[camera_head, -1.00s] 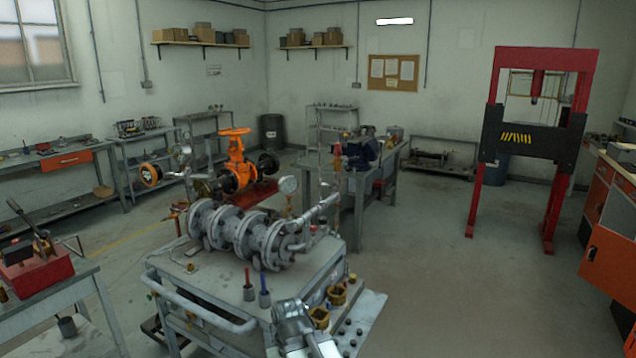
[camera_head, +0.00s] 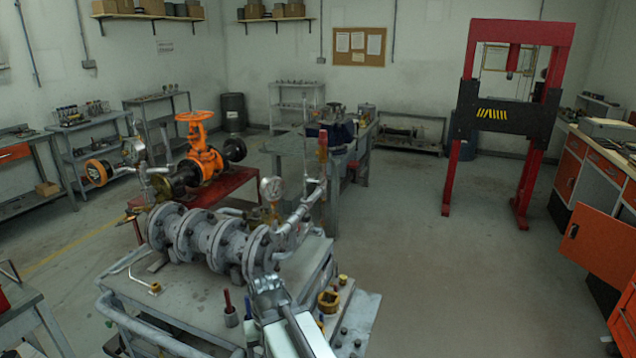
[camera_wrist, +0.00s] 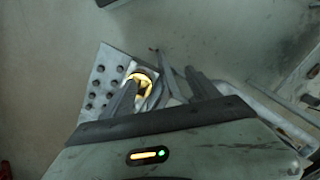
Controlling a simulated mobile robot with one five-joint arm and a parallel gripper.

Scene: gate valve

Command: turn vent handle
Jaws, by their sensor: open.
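A grey flanged pipe assembly (camera_head: 205,240) lies on a metal cart (camera_head: 185,298) in the head view. A thin pipe (camera_head: 295,222) with a pressure gauge (camera_head: 272,188) rises from its right end. A small red upright part (camera_head: 322,145) shows near the top of this pipe; I cannot tell whether it is the vent handle. My gripper (camera_head: 266,284) is in front of the assembly's right end, low over the cart. In the wrist view my gripper (camera_wrist: 160,86) has its two fingers apart with nothing held. A yellow ring-shaped fitting (camera_wrist: 143,82) shows beyond the left finger.
A yellow fitting (camera_head: 328,300) and red-handled tool (camera_head: 229,305) stand on the cart near my arm. An orange valve (camera_head: 200,150) sits on a red stand behind. A red press (camera_head: 510,110) stands at right. The floor right of the cart is clear (camera_head: 450,280).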

